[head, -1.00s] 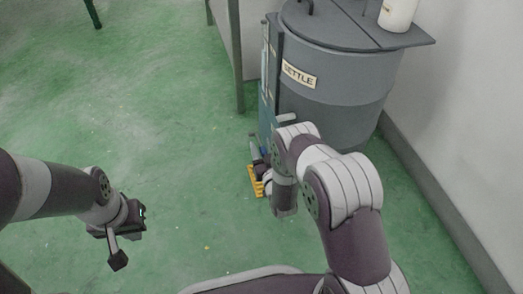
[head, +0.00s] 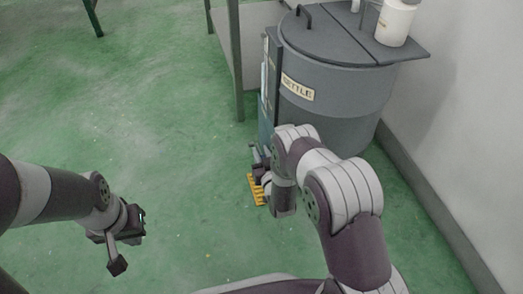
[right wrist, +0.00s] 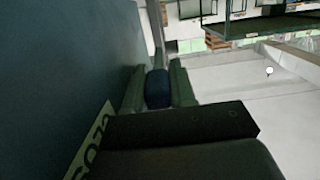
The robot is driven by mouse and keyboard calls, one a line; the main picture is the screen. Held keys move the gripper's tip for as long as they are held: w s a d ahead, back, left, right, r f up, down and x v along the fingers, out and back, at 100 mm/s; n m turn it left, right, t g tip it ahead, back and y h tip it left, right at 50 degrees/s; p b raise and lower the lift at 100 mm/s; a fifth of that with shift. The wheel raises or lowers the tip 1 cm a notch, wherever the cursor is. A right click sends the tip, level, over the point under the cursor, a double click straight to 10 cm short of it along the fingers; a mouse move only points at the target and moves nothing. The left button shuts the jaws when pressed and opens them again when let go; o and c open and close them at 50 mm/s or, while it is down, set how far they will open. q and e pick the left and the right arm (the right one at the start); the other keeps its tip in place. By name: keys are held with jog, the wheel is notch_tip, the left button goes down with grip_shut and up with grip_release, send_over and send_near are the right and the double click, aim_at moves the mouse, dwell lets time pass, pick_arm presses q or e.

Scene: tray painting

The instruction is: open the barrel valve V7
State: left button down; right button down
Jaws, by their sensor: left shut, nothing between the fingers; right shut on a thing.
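The grey barrel (head: 335,100) with a "SETTLE" label (head: 298,88) stands at the back right. Its valve is mostly hidden behind my right arm, low at the barrel's left side; no V7 mark is readable. In the right wrist view, my right gripper (right wrist: 156,90) is shut on a dark blue handle (right wrist: 157,89), with a grey bar (right wrist: 158,48) running on beyond it. In the head view the right gripper (head: 258,158) shows only in part. My left gripper (head: 117,264) is shut and empty over the floor at left.
A yellow slatted piece (head: 256,191) lies by the right gripper. A white container (head: 395,22) stands on the barrel's lid. A grey table leg (head: 235,65) is left of the barrel and a wall (head: 470,120) is right. The green floor (head: 150,120) at left is clear.

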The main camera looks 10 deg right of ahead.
jog(key=r+g+p, duration=0.1)
jog(key=p, duration=0.1)
jog(key=r+g+p, duration=0.1)
jog(key=p, duration=0.1)
jog(key=shift+w+g+p, duration=0.25)
jog(key=shift+g+p, duration=0.15)
jog(key=shift+w+r+g+p, duration=0.1)
jog(key=shift+w+g+p, duration=0.15)
jog(key=shift+g+p, duration=0.8)
jog(key=c, duration=1)
grip_release()
